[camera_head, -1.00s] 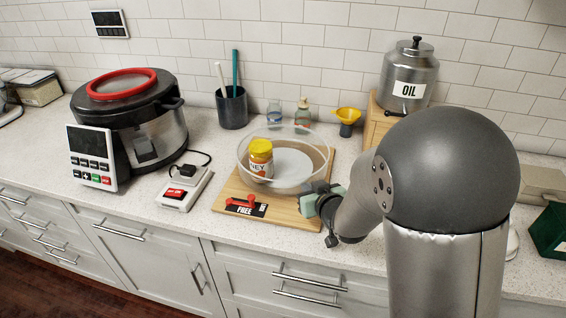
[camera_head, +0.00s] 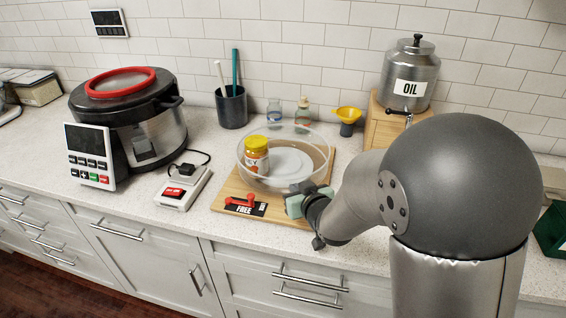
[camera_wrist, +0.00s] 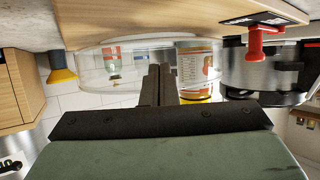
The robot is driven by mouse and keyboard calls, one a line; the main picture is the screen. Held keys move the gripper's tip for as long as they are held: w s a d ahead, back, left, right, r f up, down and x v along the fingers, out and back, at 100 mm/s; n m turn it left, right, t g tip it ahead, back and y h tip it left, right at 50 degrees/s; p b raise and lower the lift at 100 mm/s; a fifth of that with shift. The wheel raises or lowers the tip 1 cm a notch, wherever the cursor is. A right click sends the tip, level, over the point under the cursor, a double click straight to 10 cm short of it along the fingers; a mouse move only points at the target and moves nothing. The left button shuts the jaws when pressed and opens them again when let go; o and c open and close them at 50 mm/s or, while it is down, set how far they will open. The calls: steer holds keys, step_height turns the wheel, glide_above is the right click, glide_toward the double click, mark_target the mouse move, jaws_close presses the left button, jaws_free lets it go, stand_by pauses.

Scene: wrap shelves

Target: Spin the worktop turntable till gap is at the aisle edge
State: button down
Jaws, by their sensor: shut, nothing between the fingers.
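The turntable (camera_head: 290,160) is a round tray with a clear low wall, on a wooden board (camera_head: 228,200). Its clear wall also shows upside down in the wrist view (camera_wrist: 105,68). I cannot make out the gap in the wall. A yellow-lidded jar (camera_head: 256,157) stands inside at the left; its label shows in the wrist view (camera_wrist: 198,62). My gripper (camera_wrist: 160,72) is shut and empty, its fingers in front of the clear wall; whether they touch it is unclear. In the head view my gripper (camera_head: 294,200) is at the turntable's front right side.
A red lever (camera_head: 240,203) beside a "FREE" label (camera_head: 245,210) is on the board's front left. An oil canister (camera_head: 408,75) on a wooden stand, a yellow funnel (camera_head: 348,115) and small bottles stand behind.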

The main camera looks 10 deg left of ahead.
mark_target(273, 185)
steer(key=shift+s+a, duration=0.25)
steer(key=shift+a, duration=0.15)
steer(key=shift+a, duration=0.1)
steer(key=shift+s+a+b, duration=0.15)
steer(key=shift+a+b, duration=0.35)
steer(key=shift+a, duration=0.15)
steer(key=shift+a+r, duration=0.15)
steer(key=shift+a, duration=0.2)
steer(key=shift+a, duration=0.1)
steer(key=shift+s+a+b, duration=0.15)
steer(key=shift+a+b, duration=0.4)
steer(key=shift+a, duration=0.45)
